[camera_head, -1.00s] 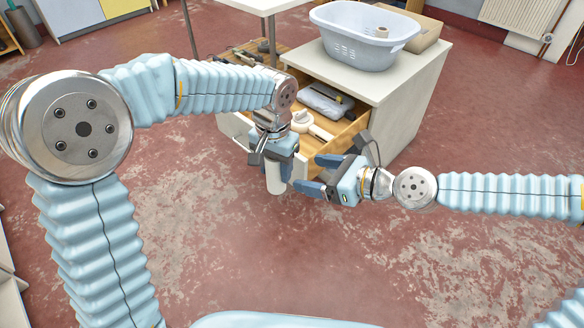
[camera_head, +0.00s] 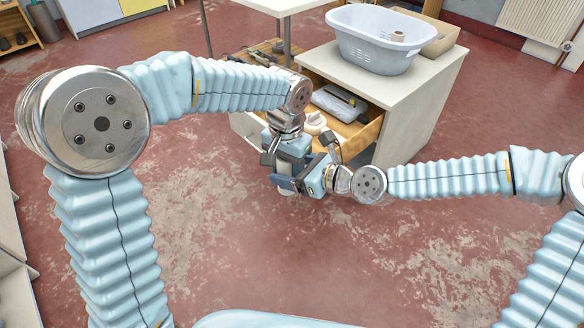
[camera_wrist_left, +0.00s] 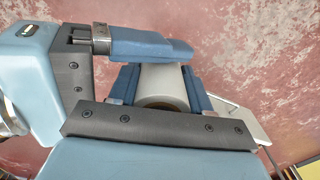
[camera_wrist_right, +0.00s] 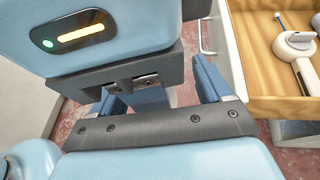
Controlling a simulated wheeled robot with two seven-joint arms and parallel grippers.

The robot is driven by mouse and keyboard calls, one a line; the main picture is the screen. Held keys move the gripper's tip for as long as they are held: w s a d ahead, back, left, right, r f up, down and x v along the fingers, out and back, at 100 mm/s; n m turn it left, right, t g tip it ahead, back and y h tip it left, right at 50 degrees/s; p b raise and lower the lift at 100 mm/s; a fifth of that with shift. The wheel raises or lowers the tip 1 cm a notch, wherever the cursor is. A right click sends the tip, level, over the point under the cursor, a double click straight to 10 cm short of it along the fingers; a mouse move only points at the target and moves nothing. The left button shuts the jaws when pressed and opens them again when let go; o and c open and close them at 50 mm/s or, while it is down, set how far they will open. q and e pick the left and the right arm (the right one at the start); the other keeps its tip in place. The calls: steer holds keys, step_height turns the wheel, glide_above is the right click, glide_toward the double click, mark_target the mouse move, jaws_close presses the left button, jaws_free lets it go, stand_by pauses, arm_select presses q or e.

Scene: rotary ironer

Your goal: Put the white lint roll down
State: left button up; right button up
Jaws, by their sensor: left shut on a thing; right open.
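The white lint roll (camera_wrist_left: 165,82) is held between the two blue fingers of my left gripper (camera_wrist_left: 161,92). My right gripper (camera_head: 303,183) is open, close against the left gripper from the right. In the left wrist view one of its blue fingers (camera_wrist_left: 145,45) crosses beside the roll. In the right wrist view part of the left gripper shows between the open right fingers (camera_wrist_right: 160,92).
The drawer holds a white round-headed tool (camera_wrist_right: 297,45) and a grey packet (camera_head: 338,103). A pale basket (camera_head: 377,45) with a small roll (camera_head: 397,36) stands on the cabinet top (camera_head: 388,86). A cardboard box (camera_head: 433,38) is behind it. The floor in front is clear.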

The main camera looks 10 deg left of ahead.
arm_select(q)
steer(key=shift+s, duration=0.1)
arm_select(e)
steer(key=shift+w+d, duration=0.1)
steer(key=shift+d, duration=0.05)
steer(key=c, duration=1)
arm_select(q)
steer(key=o, duration=1)
arm_select(e)
steer(key=shift+c, duration=0.7)
arm_select(q)
steer(key=shift+o, duration=0.7)
steer(key=shift+a, duration=0.15)
